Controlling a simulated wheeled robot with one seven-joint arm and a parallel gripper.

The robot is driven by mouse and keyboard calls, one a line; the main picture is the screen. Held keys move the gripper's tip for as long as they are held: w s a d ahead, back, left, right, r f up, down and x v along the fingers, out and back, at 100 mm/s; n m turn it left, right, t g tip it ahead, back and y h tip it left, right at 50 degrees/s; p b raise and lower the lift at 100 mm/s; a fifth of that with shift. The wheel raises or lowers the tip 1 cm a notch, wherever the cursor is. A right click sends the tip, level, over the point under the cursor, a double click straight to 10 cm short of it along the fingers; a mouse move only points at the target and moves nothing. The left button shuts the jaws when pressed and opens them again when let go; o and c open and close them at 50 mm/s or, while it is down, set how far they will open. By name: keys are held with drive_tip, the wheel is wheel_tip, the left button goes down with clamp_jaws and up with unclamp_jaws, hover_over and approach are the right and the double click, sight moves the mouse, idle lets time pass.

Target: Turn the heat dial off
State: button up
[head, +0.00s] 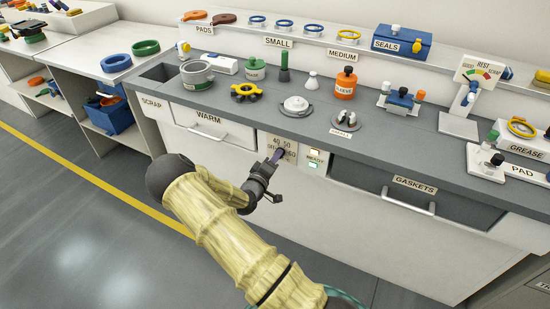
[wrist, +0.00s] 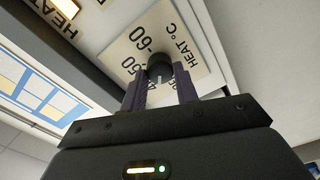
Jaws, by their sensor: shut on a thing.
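The heat dial (wrist: 160,70) is a round black knob with a pale pointer line, on a cream plate (wrist: 188,36) marked 50, 60 and HEAT °C in the wrist view. In the head view the plate (head: 290,143) sits on the bench front, and my gripper (head: 275,157) hides most of the dial. My gripper, also in the wrist view (wrist: 160,92), is shut on the dial, with one dark finger on each side. The pointer line faces the gripper body; which mark it is set at I cannot tell.
The bench top above holds several items. The floor in front is clear.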

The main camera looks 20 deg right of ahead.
drive_tip(key=shift+a+n, duration=0.1)
drive_tip(key=shift+n, duration=3.7)
drive_tip(key=o, duration=1)
drive_tip(key=v, duration=1.7)
drive_tip(key=shift+s+a+f, duration=0.1)
drive_tip(key=shift+s+a, duration=0.05)
